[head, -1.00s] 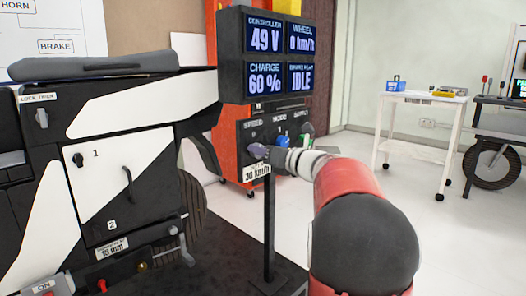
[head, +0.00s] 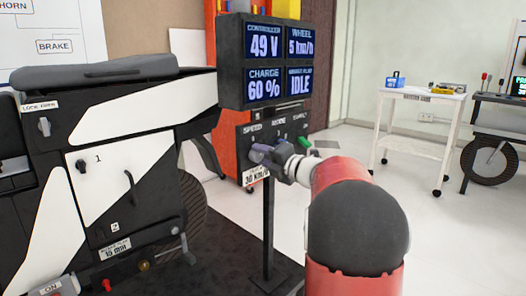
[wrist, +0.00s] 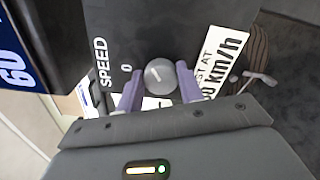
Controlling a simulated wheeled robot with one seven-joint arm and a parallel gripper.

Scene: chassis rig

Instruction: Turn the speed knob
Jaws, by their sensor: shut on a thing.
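The speed knob (wrist: 160,76) is a round grey knob with a pale pointer line, under the SPEED label on the dark control panel (head: 243,143). In the wrist view my gripper (wrist: 159,85) has its two purple fingers on either side of the knob, shut on it. In the head view my gripper (head: 260,154) covers the knob. The display (head: 264,62) above reads controller 49 V, wheel 5 km/h, charge 60 % and IDLE. A label (head: 256,174) below the knob ends in "30 km/h", partly hidden by my gripper.
A green knob (head: 304,143) sits right of my gripper on the panel. The black and white scooter chassis (head: 105,170) stands at the left, with its wheel (head: 192,205) near the panel's post (head: 268,230). A white trolley (head: 420,97) stands back right, across open floor.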

